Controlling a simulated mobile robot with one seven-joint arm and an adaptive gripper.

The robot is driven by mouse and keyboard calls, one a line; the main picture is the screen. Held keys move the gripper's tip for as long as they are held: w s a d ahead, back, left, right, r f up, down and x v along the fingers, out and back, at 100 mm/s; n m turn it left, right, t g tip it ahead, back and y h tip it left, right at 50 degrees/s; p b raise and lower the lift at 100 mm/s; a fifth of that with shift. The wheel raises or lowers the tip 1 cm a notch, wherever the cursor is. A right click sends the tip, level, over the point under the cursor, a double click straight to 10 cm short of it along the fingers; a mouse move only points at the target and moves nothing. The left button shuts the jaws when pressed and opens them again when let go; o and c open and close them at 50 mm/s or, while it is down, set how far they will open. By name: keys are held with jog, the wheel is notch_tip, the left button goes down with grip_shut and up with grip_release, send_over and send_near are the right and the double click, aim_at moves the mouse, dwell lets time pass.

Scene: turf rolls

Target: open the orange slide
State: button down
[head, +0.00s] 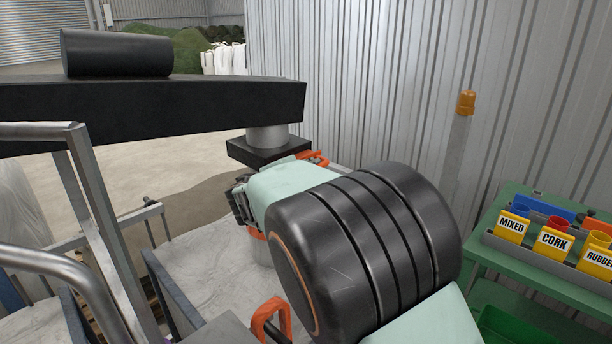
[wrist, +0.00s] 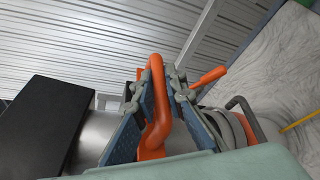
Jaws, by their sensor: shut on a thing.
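An orange bar-shaped handle (wrist: 157,105), which I take for the orange slide's handle, stands between the two jaws of my gripper (wrist: 160,100) in the wrist view. The jaws are shut on it. It lies across a grey spout (wrist: 95,137) beside a black block (wrist: 45,122). In the head view orange bars (head: 314,158) show just right of the black block (head: 262,151) under the long black beam. My gripper (head: 241,202) is mostly hidden there by my own arm. I cannot tell how far the slide is out.
An orange lever (wrist: 208,77) and grey bands sit right of the jaws. Another orange handle (head: 270,316) shows at the front. A grey metal rail frame (head: 95,200) stands left. A green bench (head: 510,225) with labelled holders stands right, near the corrugated wall (head: 380,80).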

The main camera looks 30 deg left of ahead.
jog(key=s+d+b, duration=0.2)
jog(key=d+b, duration=0.4)
jog(key=d, duration=0.2)
jog(key=shift+s, duration=0.15)
jog(key=c, duration=2)
grip_release()
jog(key=shift+o, duration=0.2)
jog(key=v, duration=1.2)
